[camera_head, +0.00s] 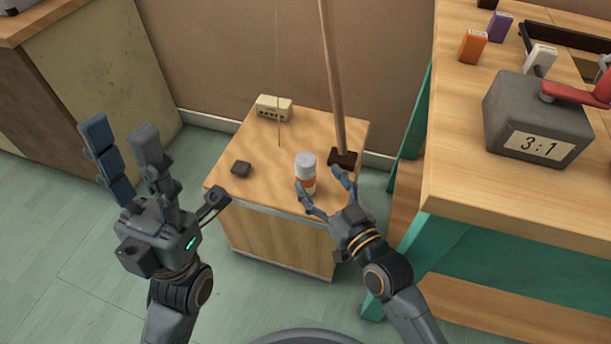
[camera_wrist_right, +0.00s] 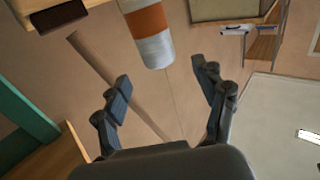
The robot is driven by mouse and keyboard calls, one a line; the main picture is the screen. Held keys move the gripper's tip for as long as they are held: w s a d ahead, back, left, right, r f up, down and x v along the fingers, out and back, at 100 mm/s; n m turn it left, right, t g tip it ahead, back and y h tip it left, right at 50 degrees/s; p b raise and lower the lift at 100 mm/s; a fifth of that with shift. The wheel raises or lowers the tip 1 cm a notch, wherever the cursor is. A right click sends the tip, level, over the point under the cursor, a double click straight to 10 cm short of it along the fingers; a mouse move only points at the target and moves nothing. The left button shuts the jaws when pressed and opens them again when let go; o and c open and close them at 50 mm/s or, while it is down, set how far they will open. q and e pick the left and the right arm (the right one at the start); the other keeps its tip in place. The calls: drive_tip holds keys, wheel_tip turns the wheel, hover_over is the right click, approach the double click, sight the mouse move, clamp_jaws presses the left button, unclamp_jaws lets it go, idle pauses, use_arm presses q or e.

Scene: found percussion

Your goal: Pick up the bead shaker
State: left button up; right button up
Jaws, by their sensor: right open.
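The bead shaker, seemingly the white cylinder with an orange band (camera_head: 306,172), stands upright on the small wooden cabinet (camera_head: 228,177). My right gripper (camera_head: 322,190) is open at the near side of the shaker, its fingers apart. In the right wrist view the shaker (camera_wrist_right: 149,32) shows beyond the gap between the open fingertips (camera_wrist_right: 164,75), cut off by the top edge. I cannot tell from the head view whether a finger touches it. My left gripper (camera_head: 120,138) is open and empty, raised left of the cabinet.
A workbench (camera_head: 455,130) on the right carries a grey box marked 3:1 (camera_head: 535,118).

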sight(311, 169)
drive_tip(key=shift+x, duration=0.8)
drive_tip(key=b+x, duration=0.2)
drive_tip(key=x, duration=0.2)
drive_tip(key=shift+w+f+b, duration=0.15)
drive_tip(key=shift+b, duration=0.15)
drive_tip(key=shift+w+a, duration=0.25)
drive_tip(key=shift+w, duration=0.2)
clamp_jaws()
